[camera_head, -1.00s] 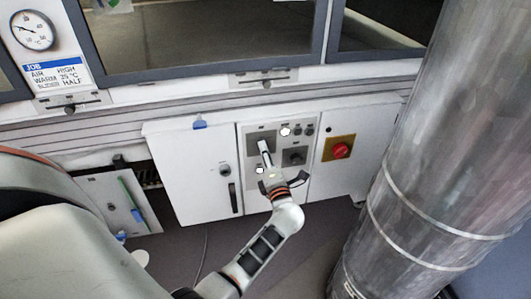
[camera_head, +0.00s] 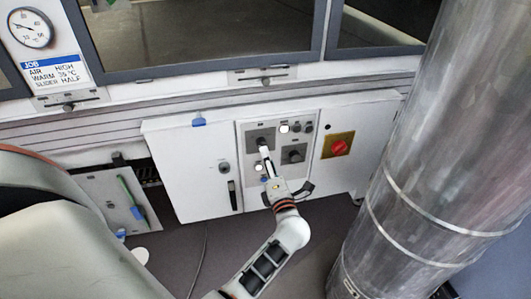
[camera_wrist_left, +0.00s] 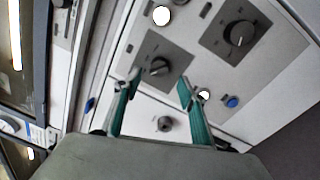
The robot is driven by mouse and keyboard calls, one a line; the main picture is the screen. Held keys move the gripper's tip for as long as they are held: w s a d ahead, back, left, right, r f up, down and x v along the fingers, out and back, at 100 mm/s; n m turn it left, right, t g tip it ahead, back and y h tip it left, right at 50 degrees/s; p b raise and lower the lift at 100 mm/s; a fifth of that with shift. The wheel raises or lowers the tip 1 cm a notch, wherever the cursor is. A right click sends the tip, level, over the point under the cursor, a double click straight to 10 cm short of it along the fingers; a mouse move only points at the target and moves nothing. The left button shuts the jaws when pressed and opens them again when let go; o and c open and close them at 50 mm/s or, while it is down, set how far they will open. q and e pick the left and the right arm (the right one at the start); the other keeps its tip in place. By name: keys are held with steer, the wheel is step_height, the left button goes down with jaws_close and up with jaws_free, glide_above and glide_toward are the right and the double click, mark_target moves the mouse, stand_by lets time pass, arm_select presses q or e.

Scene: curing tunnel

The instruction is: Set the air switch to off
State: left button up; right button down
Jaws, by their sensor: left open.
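A control panel (camera_head: 243,203) has two dark rotary knobs on grey plates. The labels are too small to read, so I cannot tell from the lettering which is the air switch. The upper-left knob (camera_head: 260,141) is just beyond my left gripper (camera_head: 265,153). In the left wrist view this knob (camera_wrist_left: 158,67) appears between the green-sided fingers of the open left gripper (camera_wrist_left: 160,86), with no visible grip on it. The other knob (camera_head: 293,154) is to the right and also shows in the wrist view (camera_wrist_left: 240,36). My right gripper is not in view.
A red knob on a yellow plate (camera_head: 339,147) is right of the panel. White round lamps (camera_head: 284,128) and a blue button (camera_wrist_left: 232,102) are near the knobs. A cabinet door (camera_head: 190,170) stands left. A large metal pipe (camera_head: 425,150) bounds the right side.

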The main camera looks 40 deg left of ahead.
arm_select(q)
steer(key=shift+v, duration=1.25)
